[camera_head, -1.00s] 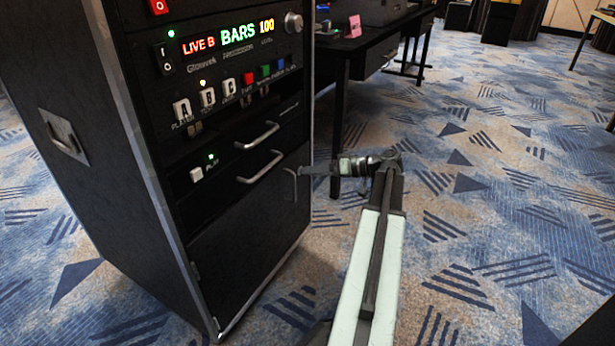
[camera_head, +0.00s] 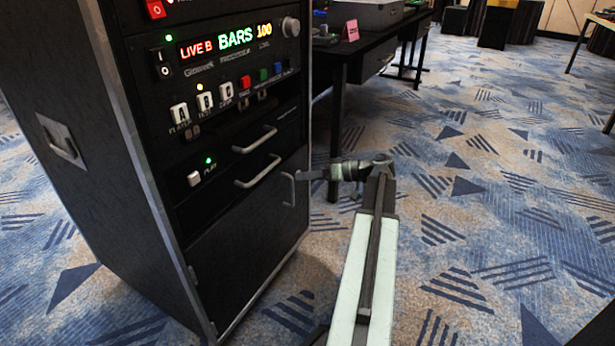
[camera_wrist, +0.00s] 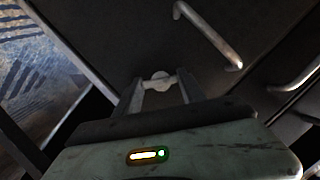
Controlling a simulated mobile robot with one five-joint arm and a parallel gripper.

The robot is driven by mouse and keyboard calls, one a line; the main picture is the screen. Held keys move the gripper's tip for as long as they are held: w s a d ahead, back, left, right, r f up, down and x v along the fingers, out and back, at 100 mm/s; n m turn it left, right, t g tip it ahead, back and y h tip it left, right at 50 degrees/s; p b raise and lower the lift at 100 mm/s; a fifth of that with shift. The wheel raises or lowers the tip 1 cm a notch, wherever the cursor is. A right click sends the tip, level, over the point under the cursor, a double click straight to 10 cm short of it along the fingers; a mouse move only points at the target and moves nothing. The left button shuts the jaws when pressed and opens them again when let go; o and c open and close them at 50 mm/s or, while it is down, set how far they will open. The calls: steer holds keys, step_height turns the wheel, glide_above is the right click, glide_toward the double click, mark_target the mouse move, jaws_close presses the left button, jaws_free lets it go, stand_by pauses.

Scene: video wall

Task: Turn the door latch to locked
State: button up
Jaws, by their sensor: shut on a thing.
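The latch (camera_wrist: 160,79) is a small pale metal knob on the dark door (camera_wrist: 110,40) of the equipment rack. In the wrist view it sits between the two fingertips of my gripper (camera_wrist: 160,84), which is shut on it. In the head view my gripper (camera_head: 305,175) reaches leftward to the right edge of the low rack door (camera_head: 245,245), beside its upright handle (camera_head: 288,189). The latch is hidden there by my gripper. I cannot tell from these views which way the latch points. The door looks closed.
The rack (camera_head: 150,170) carries lit displays, buttons and two drawer handles (camera_head: 257,170) above the door. The door handle (camera_wrist: 208,36) passes close to my fingers in the wrist view. A black table (camera_head: 375,50) stands behind. Patterned carpet at right is open.

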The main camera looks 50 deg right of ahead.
steer(key=shift+a+n+h+p, duration=0.15)
steer(key=shift+n+h+p, duration=0.55)
steer(key=shift+n+h, duration=1.2)
steer(key=shift+n, duration=0.5)
steer(key=o, duration=1.4)
steer(key=shift+c, duration=0.2)
steer(key=shift+y, duration=0.3)
steer(key=shift+r, duration=0.1)
steer(key=p+v, duration=0.3)
steer(key=v, duration=0.4)
steer(key=shift+s, duration=0.5)
